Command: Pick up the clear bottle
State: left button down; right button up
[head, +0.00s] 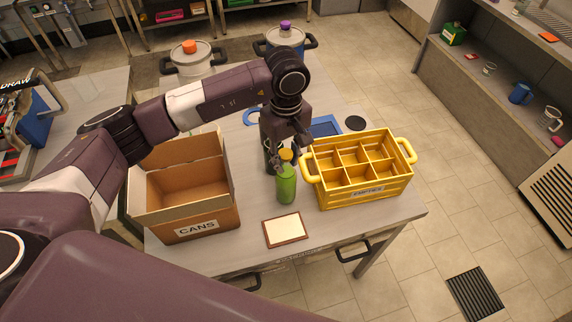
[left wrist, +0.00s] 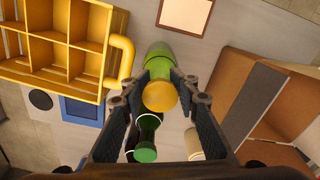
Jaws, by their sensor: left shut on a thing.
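A green bottle with a yellow-orange cap (head: 286,186) stands upright on the table between the cardboard box and the yellow crate. My left gripper (head: 287,153) has come down from above and is shut on its cap and neck area. In the left wrist view the green bottle (left wrist: 160,62) shows between the two fingertips. A dark, glassy bottle with a green cap (left wrist: 148,132) stands close behind it, partly hidden by my gripper in the head view. I cannot make out a plainly colourless bottle. My right gripper does not show.
A cardboard box labelled CANS (head: 190,222) stands left, a yellow crate with empty compartments (head: 352,198) right. A framed card (head: 285,229) lies in front. A beige can-like thing (left wrist: 193,143) is near the dark bottle. Two pots (head: 193,62) stand at the back.

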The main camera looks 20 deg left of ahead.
pick_arm(q)
notch_tip(320, 180, up, 12)
jog(key=b, duration=0.3)
jog(key=shift+w+f+b, duration=0.1)
jog(key=shift+f+b, duration=0.05)
jog(key=shift+b, duration=0.25)
notch_tip(320, 180, up, 7)
dwell(0.5)
